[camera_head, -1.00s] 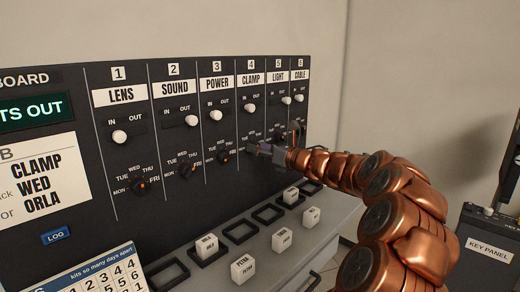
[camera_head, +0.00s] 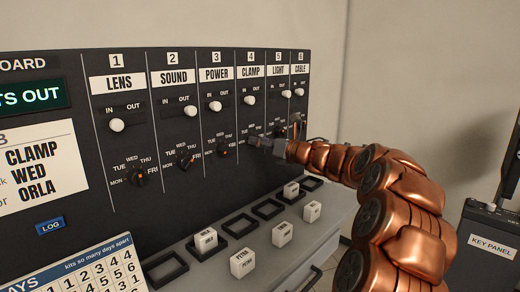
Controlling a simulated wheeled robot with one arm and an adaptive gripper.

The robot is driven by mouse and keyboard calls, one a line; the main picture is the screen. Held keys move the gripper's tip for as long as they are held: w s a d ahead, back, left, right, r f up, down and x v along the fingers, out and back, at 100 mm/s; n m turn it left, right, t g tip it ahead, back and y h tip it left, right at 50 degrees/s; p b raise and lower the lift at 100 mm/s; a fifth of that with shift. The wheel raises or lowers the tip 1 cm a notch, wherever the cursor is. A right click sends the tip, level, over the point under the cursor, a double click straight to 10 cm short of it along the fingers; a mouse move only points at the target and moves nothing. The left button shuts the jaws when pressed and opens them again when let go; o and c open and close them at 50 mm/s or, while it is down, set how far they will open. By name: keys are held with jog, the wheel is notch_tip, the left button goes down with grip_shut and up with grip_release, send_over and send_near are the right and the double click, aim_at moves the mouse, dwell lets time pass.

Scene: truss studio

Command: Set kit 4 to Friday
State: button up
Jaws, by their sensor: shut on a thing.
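Kit 4 is the CLAMP column (camera_head: 251,84) on the black upright board, fourth from the left. Its white IN/OUT knob (camera_head: 249,100) is in the upper part of the column. My copper arm reaches in from the right.
Day dials of LENS (camera_head: 139,177), SOUND (camera_head: 186,163) and POWER (camera_head: 223,151) stand to the left. A grey ledge below holds black square frames (camera_head: 239,226) and several white name blocks (camera_head: 243,262). A KEY PANEL box (camera_head: 490,246) stands at right.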

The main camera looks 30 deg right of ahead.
jog(key=shift+f+m+b, duration=0.3)
jog(key=shift+f+b, duration=0.2)
jog(key=shift+b, duration=0.75)
jog(key=m+b, duration=0.1)
jog(key=b, duration=0.2)
jog(key=shift+r, duration=0.15)
jog(key=shift+a+r+m+t+h+p, duration=0.15)
jog(key=shift+m+h+p, duration=0.1)
jog(key=shift+m+p, duration=3.3)
jog(key=shift+r+m+t+h+p, duration=0.1)
jog(key=shift+m+h+p, duration=0.2)
jog(key=shift+m+p, duration=3.2)
jog(key=shift+a+r+m+t+h+p, duration=0.2)
jog(key=shift+m+p, duration=0.95)
jog(key=shift+m, duration=4.7)
jog(key=shift+d+f, duration=0.15)
jog(key=o, duration=1.2)
jog(key=shift+c, duration=0.2)
